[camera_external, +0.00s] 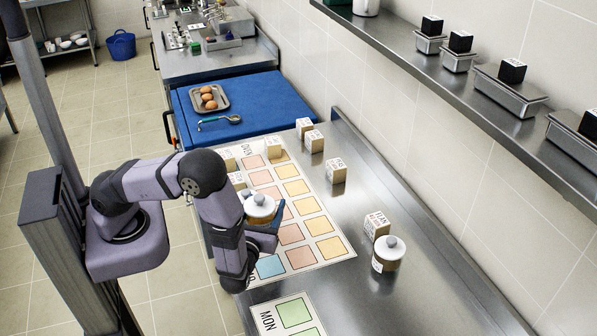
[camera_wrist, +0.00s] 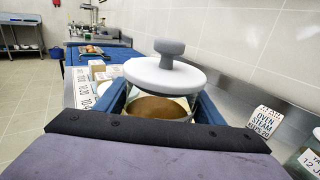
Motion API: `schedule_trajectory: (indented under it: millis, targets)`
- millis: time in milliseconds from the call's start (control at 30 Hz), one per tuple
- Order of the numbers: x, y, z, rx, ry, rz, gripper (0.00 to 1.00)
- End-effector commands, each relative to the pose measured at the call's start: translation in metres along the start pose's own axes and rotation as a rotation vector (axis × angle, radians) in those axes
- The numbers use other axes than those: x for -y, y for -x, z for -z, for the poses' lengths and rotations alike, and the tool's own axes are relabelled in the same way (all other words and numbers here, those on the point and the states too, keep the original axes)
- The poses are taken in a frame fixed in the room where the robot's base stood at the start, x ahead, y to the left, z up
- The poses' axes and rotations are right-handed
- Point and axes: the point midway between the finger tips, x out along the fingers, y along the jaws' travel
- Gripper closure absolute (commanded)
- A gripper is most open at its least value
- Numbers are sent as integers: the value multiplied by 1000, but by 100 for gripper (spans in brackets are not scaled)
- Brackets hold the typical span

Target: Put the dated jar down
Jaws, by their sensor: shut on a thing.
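My gripper (camera_external: 268,214) is shut on a glass jar (camera_external: 259,206) with brown contents and a pale lid with a grey knob. In the wrist view, the jar's lid (camera_wrist: 165,75) stands above the dark blue fingers, and the jar looks upright. No label on it can be read. In the external view it is over the left part of a printed mat (camera_external: 337,228) of coloured squares; I cannot tell if it touches the mat. A second jar (camera_external: 387,256) with a white lid stands on the steel counter to the right; its label in the wrist view (camera_wrist: 309,160) reads partly "12 J".
A labelled wooden block (camera_external: 377,225) stands beside the second jar; its wrist-view face reads "oven steam". Several more blocks stand around the mat's far end. A green-squared mat (camera_external: 290,314) lies nearer. Bare counter (camera_external: 345,200) lies between block and mat.

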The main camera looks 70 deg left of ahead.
Motion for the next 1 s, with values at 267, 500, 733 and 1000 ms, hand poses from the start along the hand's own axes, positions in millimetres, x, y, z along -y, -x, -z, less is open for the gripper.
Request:
schedule_trajectory:
  millis: [267, 500, 733, 1000]
  targets:
    - [16, -60, 18, 1, 5, -68, 80]
    - [16, -137, 20, 2, 8, -152, 80]
    - [-1, -206, 11, 3, 9, -218, 80]
    - [-33, -274, -8, 6, 6, -282, 80]
